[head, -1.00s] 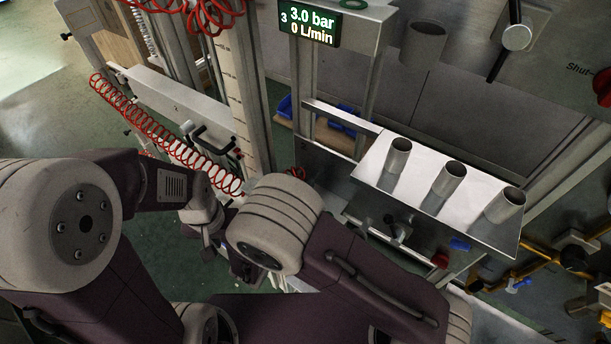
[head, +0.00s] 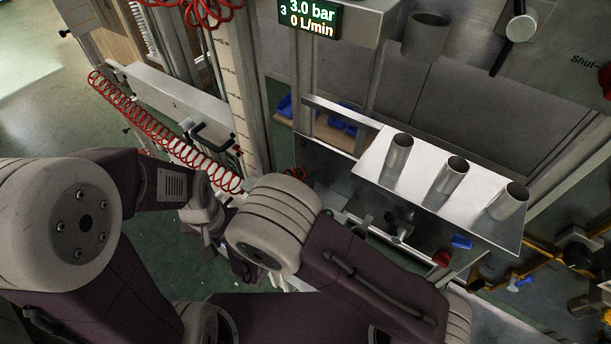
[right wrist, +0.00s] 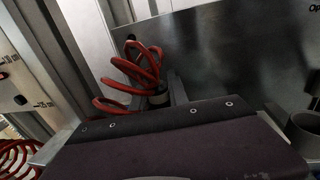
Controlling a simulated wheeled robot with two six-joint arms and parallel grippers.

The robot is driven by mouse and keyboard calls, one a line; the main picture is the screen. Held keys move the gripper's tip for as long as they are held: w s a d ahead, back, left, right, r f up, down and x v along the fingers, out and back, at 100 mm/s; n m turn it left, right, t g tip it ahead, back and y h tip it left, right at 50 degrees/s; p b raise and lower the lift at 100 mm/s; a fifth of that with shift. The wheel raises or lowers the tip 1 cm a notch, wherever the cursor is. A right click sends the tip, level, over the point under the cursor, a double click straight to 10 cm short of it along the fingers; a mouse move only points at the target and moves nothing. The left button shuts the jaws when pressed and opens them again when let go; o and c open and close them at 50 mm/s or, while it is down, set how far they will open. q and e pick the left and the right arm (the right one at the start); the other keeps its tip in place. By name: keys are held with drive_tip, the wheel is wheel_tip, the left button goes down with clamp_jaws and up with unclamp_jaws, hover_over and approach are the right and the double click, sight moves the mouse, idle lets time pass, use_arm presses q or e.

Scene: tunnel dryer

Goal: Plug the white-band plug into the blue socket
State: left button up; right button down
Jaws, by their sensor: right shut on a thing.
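In the right wrist view, my right gripper (right wrist: 158,99) is shut on a small dark plug (right wrist: 158,88) with a pale band around it. A red coiled hose (right wrist: 140,68) loops beside and above the plug. In the head view, my right arm's elbow covers much of the area behind it, and I cannot make out the plug there. A small blue fitting (head: 461,242) shows below the tube tray, beside a red one (head: 441,258); it may be the blue socket, but its opening is not clear. My left arm's end is at centre left, its fingers unclear.
A metal tray (head: 375,170) with three upright tubes stands above the fittings. A display (head: 309,18) reads 3.0 bar and 0 L/min. Another red coiled hose (head: 150,125) runs along a white rail (head: 170,105). Posts and a dark panel stand behind.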

drive_tip(key=shift+f+b, duration=0.7)
drive_tip(key=shift+f, duration=0.35)
drive_tip(key=c, duration=1.2)
unclamp_jaws()
